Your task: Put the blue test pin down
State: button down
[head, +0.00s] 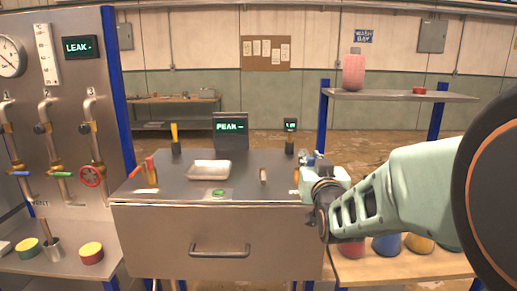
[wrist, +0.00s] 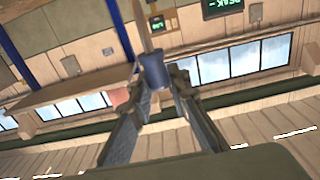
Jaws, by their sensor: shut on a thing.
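My gripper (head: 314,164) is over the right end of the metal bench top (head: 240,180). In the wrist view my gripper (wrist: 155,85) is shut on the blue test pin (wrist: 153,70). The pin's blue body sits between the fingertips, and a pale slender part points away from the gripper. In the head view only a small blue bit of the pin (head: 308,160) shows by the gripper; whether it touches anything is unclear.
The bench holds a shallow metal tray (head: 209,170), a green button (head: 218,193), a small upright pale piece (head: 263,175) and red-handled tools (head: 150,168) at left. A PEAK display (head: 230,127) stands behind. Coloured containers (head: 386,245) sit on a lower wooden shelf at right.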

notch_tip(320, 180, down, 13)
jog(key=p, duration=0.3)
jog(key=shift+s+f, duration=0.2)
jog(key=shift+s, duration=0.1)
jog(key=shift+d, duration=0.1)
